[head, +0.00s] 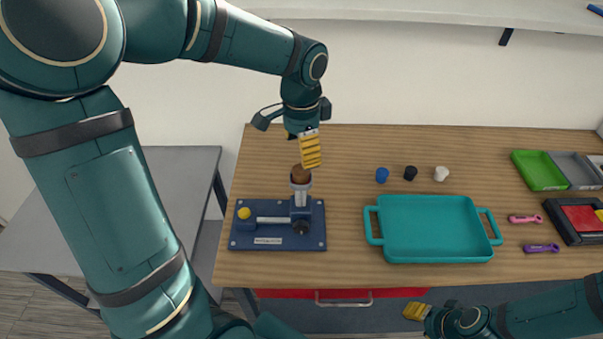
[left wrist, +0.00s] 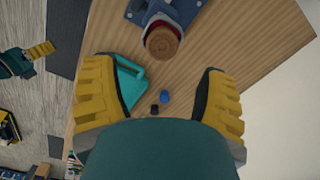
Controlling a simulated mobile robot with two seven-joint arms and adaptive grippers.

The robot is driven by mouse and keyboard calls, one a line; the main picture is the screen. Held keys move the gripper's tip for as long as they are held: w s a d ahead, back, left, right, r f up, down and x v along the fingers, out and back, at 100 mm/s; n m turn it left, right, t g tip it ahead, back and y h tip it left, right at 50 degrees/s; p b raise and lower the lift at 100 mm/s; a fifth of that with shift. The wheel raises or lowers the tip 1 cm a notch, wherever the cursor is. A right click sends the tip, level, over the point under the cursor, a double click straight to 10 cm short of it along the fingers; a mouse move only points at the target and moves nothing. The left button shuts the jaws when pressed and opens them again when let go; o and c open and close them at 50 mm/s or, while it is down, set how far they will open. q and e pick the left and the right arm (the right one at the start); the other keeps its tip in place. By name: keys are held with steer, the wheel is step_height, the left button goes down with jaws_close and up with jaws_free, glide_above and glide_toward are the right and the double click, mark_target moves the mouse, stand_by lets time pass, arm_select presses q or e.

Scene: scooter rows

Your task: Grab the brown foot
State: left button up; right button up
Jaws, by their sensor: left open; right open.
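The brown foot (head: 301,175) is a round brown piece at the top of an upright pale tube (head: 300,194), which stands in a blue clamping fixture (head: 277,236) on the wooden table. In the left wrist view the brown foot (left wrist: 164,43) shows its round end, beyond the fingers and between their lines. My left gripper (head: 311,161) is open, just above and slightly right of the foot in the head view; no contact shows. Its two yellow fingers are spread and empty in the left wrist view (left wrist: 160,72). My right gripper (head: 415,311) is low, in front of the table's edge.
Blue (head: 382,175), black (head: 410,173) and white (head: 441,174) feet stand behind a teal tray (head: 438,228). Pink (head: 525,219) and purple (head: 541,248) tools lie right of it, near a green bin (head: 540,171). The table's back left is clear.

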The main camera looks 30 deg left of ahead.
mark_target(301, 170)
arm_select(q)
step_height(301, 170, down, 7)
steer(key=shift+w+a+f, duration=0.1)
steer(key=shift+a+f, duration=0.05)
steer(key=shift+f, duration=0.05)
stand_by(0.3)
steer(key=c, duration=1.2)
